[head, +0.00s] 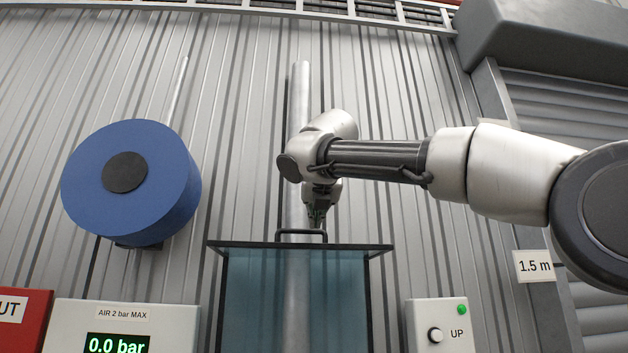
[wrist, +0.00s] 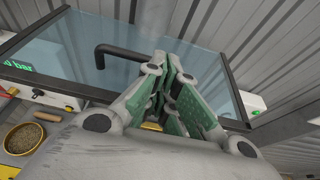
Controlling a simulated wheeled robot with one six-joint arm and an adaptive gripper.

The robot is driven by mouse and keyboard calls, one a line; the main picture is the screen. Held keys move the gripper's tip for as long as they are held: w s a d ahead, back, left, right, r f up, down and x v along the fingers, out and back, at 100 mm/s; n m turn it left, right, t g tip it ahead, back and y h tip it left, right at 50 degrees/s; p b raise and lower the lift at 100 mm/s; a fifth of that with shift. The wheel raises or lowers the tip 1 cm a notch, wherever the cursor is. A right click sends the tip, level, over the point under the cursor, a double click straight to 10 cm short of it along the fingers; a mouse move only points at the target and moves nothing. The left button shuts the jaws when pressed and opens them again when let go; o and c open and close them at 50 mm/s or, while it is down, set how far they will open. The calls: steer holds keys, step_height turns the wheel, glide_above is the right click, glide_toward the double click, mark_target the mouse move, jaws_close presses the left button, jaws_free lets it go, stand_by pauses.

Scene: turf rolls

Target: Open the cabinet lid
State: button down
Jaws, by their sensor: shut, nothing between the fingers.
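The cabinet is a blue-tinted glass box (head: 297,290) at the bottom middle of the head view. Its lid (head: 230,245) shows nearly edge-on as a flat, dark-framed panel lying on the box. A black bar handle (head: 290,232) stands up from the lid. In the wrist view the lid is a glass pane (wrist: 75,45), and the handle (wrist: 115,49) runs in from the left to behind the fingers. My gripper (head: 317,222) points down at the handle, its green-padded fingers (wrist: 170,62) shut and empty. I cannot tell whether the fingertips touch the handle.
A blue hose reel (head: 127,185) hangs on the wall at left. A white air box (head: 125,325) and a white UP button box (head: 440,325) flank the cabinet. A vertical pipe (head: 299,95) rises behind it. A yellow bowl (wrist: 25,138) sits at lower left in the wrist view.

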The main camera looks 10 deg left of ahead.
steer(key=s+d+r, duration=0.1)
steer(key=s+r, duration=0.4)
steer(key=r, duration=0.3)
steer(key=shift+s+d, duration=0.2)
steer(key=shift+s, duration=0.2)
steer(key=w+d+f+m+g+h, duration=0.1)
steer(key=d+f+m+g+h, duration=0.1)
steer(key=d+f+m, duration=0.8)
steer(key=w+d+f+m+g+h, duration=0.1)
steer(key=d+f+m+g, duration=0.2)
steer(key=d+f+m, duration=0.75)
steer(key=s+d+f+m+g, duration=0.1)
steer(key=s+d+f+m, duration=0.3)
steer(key=d+f, duration=0.45)
steer(key=s+d+f+m+g, duration=0.1)
steer(key=s+d+f+m, duration=0.1)
steer(key=s+d+f, duration=0.5)
steer(key=s+d+f+m+g, duration=0.1)
steer(key=s+d+f+m, duration=0.2)
steer(key=s+f+m, duration=0.3)
steer(key=s+d+f+m+g, duration=0.1)
steer(key=s+d+f+m, duration=0.3)
steer(key=f, duration=1.1)
steer(key=s+m, duration=0.2)
steer(key=s, duration=0.1)
steer(key=shift+s+d+g, duration=0.15)
steer(key=shift+s+g, duration=0.15)
steer(key=shift+s, duration=0.1)
